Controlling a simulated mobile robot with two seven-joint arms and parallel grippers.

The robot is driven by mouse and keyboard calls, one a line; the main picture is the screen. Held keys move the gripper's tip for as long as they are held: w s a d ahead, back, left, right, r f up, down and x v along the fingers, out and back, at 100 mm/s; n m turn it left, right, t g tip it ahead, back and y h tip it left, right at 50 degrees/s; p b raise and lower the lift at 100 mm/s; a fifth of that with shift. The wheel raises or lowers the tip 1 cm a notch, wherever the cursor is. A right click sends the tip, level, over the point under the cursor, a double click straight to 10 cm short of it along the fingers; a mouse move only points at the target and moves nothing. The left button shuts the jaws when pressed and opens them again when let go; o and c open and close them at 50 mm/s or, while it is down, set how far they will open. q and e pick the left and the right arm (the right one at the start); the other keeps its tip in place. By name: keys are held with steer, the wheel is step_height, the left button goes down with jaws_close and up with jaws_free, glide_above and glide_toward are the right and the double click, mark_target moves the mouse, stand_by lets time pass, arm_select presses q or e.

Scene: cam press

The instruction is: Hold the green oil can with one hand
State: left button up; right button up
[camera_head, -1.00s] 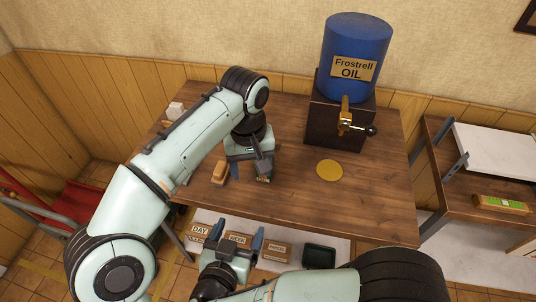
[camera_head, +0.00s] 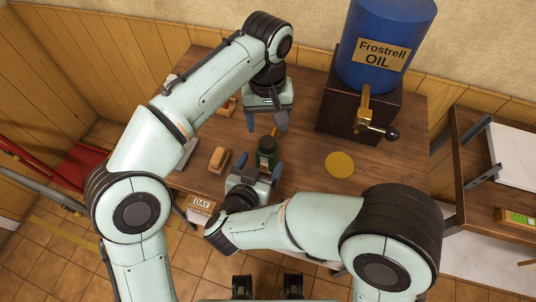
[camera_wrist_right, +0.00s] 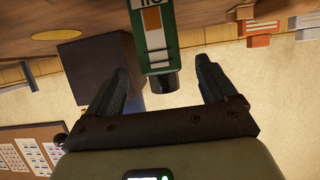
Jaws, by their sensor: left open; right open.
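The green oil can (camera_head: 266,152) stands on the wooden table near its front edge, with a dark top. In the right wrist view the can (camera_wrist_right: 153,30) shows its green, white and orange label and black end, between the fingers with gaps on both sides. My right gripper (camera_head: 263,166) is open at the near side of the can; it also shows in the right wrist view (camera_wrist_right: 161,68). My left gripper (camera_head: 266,125) is open and empty, behind and above the can. The lower part of the can is partly hidden by my right gripper.
A blue oil barrel (camera_head: 386,45) with a brass tap (camera_head: 366,112) stands on a dark box at the back right. A yellow disc (camera_head: 340,165) lies below the tap. Tan blocks (camera_head: 219,159) lie left of the can. A shelf unit (camera_head: 465,190) stands at the right.

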steer(key=x, duration=0.6)
steer(key=shift+w+d+f, duration=0.1)
steer(key=shift+w, duration=0.2)
